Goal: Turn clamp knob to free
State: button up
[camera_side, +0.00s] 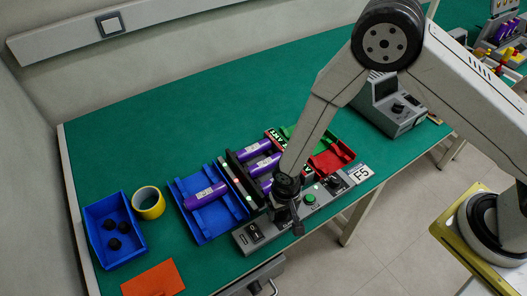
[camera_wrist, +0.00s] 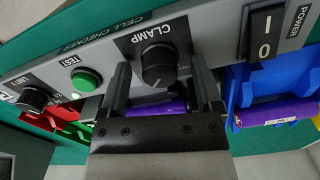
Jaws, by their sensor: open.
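The clamp knob (camera_wrist: 158,58) is a black round knob under the word CLAMP on the grey panel of the cell checker (camera_wrist: 215,32). In the wrist view my gripper (camera_wrist: 160,70) is open, with one black finger on each side of the knob. A gap shows between the knob and each finger, so it does not look gripped. The knob's lower part carries a small pale mark. In the side view my gripper (camera_side: 286,208) is over the front of the checker (camera_side: 246,236) and hides the knob.
Beside the knob are a green TEST button (camera_wrist: 86,80), a LIMIT knob (camera_wrist: 34,98) and a power switch (camera_wrist: 265,32). Purple cells lie in the checker and in a blue tray (camera_side: 182,208). A yellow tape roll (camera_side: 136,207) stands left.

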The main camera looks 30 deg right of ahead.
grip_shut()
jog(key=shift+n, duration=0.4)
jog(key=n, duration=1.7)
dwell(0.3)
